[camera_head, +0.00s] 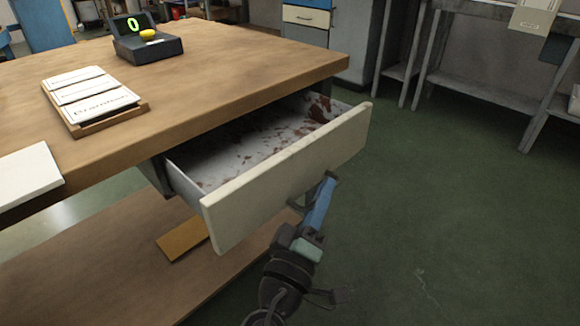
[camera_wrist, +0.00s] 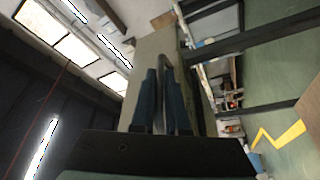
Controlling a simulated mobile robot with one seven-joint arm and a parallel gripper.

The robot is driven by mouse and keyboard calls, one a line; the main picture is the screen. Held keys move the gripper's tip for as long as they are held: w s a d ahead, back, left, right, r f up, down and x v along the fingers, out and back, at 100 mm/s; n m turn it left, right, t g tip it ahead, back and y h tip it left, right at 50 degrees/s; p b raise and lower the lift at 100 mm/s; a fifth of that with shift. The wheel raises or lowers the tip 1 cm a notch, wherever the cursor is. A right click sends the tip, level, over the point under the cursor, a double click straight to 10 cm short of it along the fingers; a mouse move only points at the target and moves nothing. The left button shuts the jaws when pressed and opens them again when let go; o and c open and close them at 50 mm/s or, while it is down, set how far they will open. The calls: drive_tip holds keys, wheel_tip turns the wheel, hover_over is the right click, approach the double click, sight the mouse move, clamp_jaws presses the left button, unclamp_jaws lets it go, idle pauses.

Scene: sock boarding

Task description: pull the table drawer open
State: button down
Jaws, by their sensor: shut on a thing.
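The table drawer (camera_head: 290,180) stands pulled out from under the wooden table top (camera_head: 200,75). Its cream front panel faces me, and its white inside shows with reddish-brown stains and no objects that I can make out. My gripper (camera_head: 318,200) is at the outer face of the drawer front, right of its middle, shut on the dark drawer handle (camera_head: 332,176). In the wrist view the two blue fingers of my gripper (camera_wrist: 164,90) are close together against the cream panel (camera_wrist: 150,55), with the thin handle between them.
On the table are a scale (camera_head: 147,45) with a yellow thing on it, a wooden rack of white cards (camera_head: 92,98) and a white board (camera_head: 25,175). A lower shelf (camera_head: 110,265) lies under the table. Green floor (camera_head: 450,220) is clear to the right.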

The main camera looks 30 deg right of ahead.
drive_tip(key=s+d, duration=0.3)
drive_tip(key=s, duration=0.6)
drive_tip(key=shift+s+d, duration=0.2)
drive_tip(key=c, duration=0.9)
unclamp_jaws()
drive_tip(key=b+v, duration=0.1)
drive_tip(key=v, duration=1.2)
